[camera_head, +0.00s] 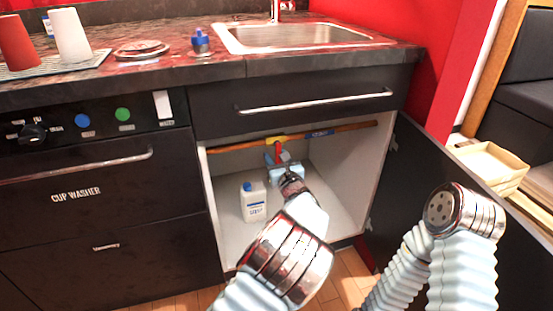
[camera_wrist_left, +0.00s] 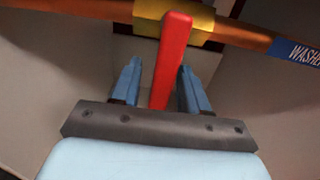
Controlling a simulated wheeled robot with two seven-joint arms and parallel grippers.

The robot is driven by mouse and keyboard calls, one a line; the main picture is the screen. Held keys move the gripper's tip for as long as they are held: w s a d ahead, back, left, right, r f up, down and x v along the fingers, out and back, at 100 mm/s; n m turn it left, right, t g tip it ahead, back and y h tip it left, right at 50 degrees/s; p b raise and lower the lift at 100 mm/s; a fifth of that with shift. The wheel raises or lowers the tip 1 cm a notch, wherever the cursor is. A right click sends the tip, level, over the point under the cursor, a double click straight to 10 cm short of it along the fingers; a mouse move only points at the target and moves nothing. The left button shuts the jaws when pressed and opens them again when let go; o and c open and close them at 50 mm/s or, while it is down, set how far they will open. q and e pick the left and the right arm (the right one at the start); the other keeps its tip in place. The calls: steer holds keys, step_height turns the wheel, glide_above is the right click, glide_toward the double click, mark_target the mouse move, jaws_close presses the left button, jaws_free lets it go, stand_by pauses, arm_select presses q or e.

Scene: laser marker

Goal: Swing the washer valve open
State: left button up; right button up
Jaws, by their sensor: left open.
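The washer valve has a red lever handle (camera_head: 278,150) on a yellow body (camera_head: 275,140), set in a copper pipe across the open cabinet under the sink. In the left wrist view the red handle (camera_wrist_left: 172,60) stands across the pipe, below the yellow body (camera_wrist_left: 150,14). My left gripper (camera_wrist_left: 158,85) is open, with one blue finger on each side of the handle. A gap shows beside the left finger; the right finger is very close, and I cannot tell if it touches. In the head view the left gripper (camera_head: 280,160) reaches into the cabinet. My right gripper is not in view.
A blue label (camera_wrist_left: 300,52) marks the pipe at right. A white bottle (camera_head: 253,201) stands on the cabinet floor, left of my left arm. The cabinet door (camera_head: 398,150) is open at right. The drawer (camera_head: 300,100) above is closed.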

arm_select(q)
steer(key=shift+c, duration=0.4)
jaws_close()
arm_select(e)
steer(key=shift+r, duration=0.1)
arm_select(q)
steer(key=shift+s+a+r+m+p, duration=0.2)
steer(key=shift+a+m+p, duration=0.3)
steer(key=shift+m+p, duration=0.6)
steer(key=shift+s+a+r+m+p, duration=0.15)
steer(key=shift+a+m+p, duration=0.4)
steer(key=shift+m+p, duration=0.6)
steer(key=shift+s+a+r+m+p, duration=0.15)
steer(key=shift+a+m+p, duration=0.35)
steer(key=shift+m+p, duration=0.6)
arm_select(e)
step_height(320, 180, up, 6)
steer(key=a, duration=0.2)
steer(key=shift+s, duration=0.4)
arm_select(q)
steer(key=shift+m, duration=0.25)
steer(key=shift+o, duration=0.4)
jaws_free()
